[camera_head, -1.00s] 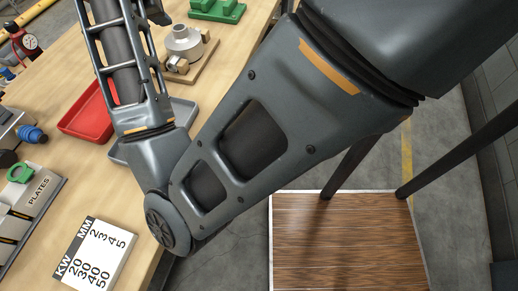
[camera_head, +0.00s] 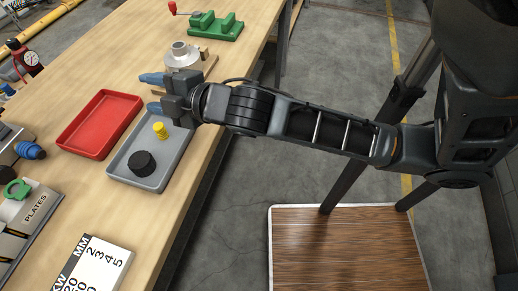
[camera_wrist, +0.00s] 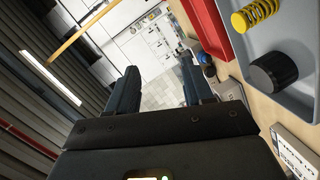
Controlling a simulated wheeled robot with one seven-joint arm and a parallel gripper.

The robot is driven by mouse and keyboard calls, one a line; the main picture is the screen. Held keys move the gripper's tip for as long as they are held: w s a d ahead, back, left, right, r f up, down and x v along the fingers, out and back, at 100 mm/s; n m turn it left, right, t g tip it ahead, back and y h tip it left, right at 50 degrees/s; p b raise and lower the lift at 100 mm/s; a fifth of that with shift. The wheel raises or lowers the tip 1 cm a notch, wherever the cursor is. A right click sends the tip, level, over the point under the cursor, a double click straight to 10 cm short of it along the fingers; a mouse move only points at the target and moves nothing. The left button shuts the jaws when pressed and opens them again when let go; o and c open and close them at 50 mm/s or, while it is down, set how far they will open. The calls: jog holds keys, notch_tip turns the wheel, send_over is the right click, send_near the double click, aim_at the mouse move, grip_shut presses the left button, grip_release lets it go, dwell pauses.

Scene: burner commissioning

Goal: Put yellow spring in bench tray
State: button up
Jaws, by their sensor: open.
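The yellow spring (camera_head: 159,130) stands in the grey tray (camera_head: 118,171) on the bench, towards its far right part. A black ribbed knob (camera_head: 142,163) lies in the same tray, apart from the spring. My gripper (camera_head: 152,93) is open and empty, its fingers pointing left, just beyond the tray's far edge. In the wrist view, the spring (camera_wrist: 257,14) and knob (camera_wrist: 273,71) show at the right, well outside the two spread fingers (camera_wrist: 158,80).
An empty red tray (camera_head: 72,137) lies left of the grey one. A metal flanged part (camera_head: 182,55) on a wooden base is close behind my gripper. A green fixture (camera_head: 215,27) stands farther back. A plates rack (camera_head: 30,215) and a number card (camera_head: 95,265) are in front.

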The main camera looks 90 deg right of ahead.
jog(key=s+a+f+m+y, duration=0.1)
jog(key=s+a+m+y, duration=0.5)
jog(key=s+a, duration=1.3)
jog(key=s+m, duration=0.1)
jog(key=m, duration=0.2)
jog(key=shift+f, duration=0.3)
